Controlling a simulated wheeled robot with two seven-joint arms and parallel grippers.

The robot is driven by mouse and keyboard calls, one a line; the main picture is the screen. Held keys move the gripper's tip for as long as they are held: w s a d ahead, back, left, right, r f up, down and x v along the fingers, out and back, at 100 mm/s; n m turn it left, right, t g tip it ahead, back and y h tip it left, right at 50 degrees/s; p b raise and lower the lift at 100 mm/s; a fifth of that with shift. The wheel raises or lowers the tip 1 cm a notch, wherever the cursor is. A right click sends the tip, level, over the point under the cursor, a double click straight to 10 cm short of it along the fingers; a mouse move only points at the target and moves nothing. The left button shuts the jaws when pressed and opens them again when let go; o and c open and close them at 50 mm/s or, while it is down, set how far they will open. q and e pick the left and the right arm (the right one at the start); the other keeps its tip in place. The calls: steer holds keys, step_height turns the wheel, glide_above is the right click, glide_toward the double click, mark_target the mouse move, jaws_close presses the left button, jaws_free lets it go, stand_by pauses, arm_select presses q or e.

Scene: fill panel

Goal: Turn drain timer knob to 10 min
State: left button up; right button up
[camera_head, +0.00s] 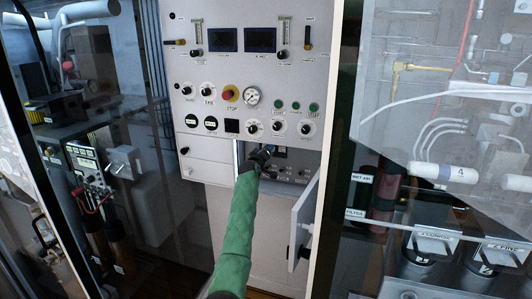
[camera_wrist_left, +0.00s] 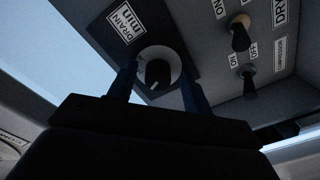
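The drain timer knob (camera_wrist_left: 158,73) is black on a round white dial, beside a label reading "DRAIN min" (camera_wrist_left: 126,22) in the left wrist view. I cannot read which minute mark it points to. My left gripper (camera_wrist_left: 158,90) has its two fingers apart, one on each side of the dial, with gaps to the knob; I see no contact. In the head view my left gripper (camera_head: 264,152) reaches into the open compartment of the white panel (camera_head: 225,60) and hides the timer knob. My right gripper is not in view.
The compartment's small door (camera_head: 303,225) stands open to the right of my arm. Two toggle switches (camera_wrist_left: 240,35) (camera_wrist_left: 249,82) sit right of the knob. Above the compartment are several dials, a red stop button (camera_head: 230,93) and a pressure gauge (camera_head: 252,96).

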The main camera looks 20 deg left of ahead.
arm_select(q)
steer(key=s+b, duration=0.3)
steer(key=s, duration=0.4)
steer(key=shift+s, duration=0.4)
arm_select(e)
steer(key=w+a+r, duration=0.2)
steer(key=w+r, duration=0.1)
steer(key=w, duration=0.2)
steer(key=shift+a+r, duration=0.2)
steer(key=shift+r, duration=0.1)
arm_select(q)
steer(key=shift+a, duration=0.1)
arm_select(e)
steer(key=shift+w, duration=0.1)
arm_select(q)
steer(key=shift+f, duration=0.1)
